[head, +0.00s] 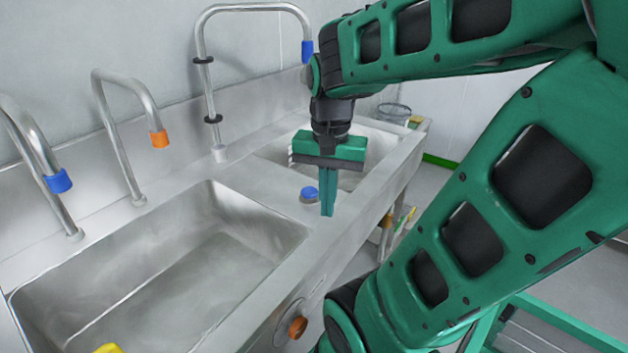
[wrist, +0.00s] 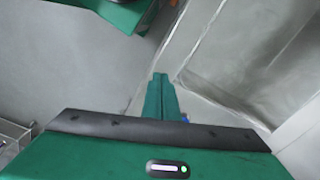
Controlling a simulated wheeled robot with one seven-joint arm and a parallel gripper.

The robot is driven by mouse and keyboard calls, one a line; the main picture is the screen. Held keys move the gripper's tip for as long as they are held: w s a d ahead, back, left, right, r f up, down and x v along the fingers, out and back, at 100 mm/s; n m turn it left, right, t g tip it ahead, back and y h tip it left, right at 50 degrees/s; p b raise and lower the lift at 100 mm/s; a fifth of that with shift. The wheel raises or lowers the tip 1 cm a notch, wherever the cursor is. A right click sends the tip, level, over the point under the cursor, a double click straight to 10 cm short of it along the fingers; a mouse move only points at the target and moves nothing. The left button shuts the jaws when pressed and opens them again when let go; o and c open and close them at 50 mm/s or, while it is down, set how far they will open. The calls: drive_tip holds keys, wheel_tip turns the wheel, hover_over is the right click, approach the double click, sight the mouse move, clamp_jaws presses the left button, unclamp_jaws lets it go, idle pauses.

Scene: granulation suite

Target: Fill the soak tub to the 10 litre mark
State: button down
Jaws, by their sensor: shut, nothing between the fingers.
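My gripper (head: 327,208) points down with its fingers shut and empty, over the front rim of the steel sink unit (head: 262,228). A blue round knob or button (head: 309,193) sits on the ledge between the basins, just left of the fingertips; I cannot tell whether they touch. In the wrist view, the shut fingers (wrist: 160,80) show with a speck of blue beside them. The large left basin (head: 215,250) and the right basin (head: 275,150), partly hidden by my gripper, are in the head view. I cannot tell which vessel is the soak tub, and no litre mark is readable.
An orange-tipped tap (head: 120,120), a blue-tipped tap (head: 45,165) and a tall blue-tipped tap (head: 205,90) stand along the back. An orange knob (head: 297,326) is on the front panel. A yellow object (head: 107,348) shows at the bottom edge. Floor is right of the sink.

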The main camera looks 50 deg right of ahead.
drive_tip(key=w+d+r+m, duration=0.5)
drive_tip(key=w+m, duration=0.2)
drive_tip(key=m, duration=0.4)
wheel_tip(320, 180, up, 3)
drive_tip(key=m, duration=1.1)
hover_over(314, 191)
drive_tip(key=shift+f, duration=0.1)
wheel_tip(314, 191, down, 14)
drive_tip(key=shift+f, duration=0.1)
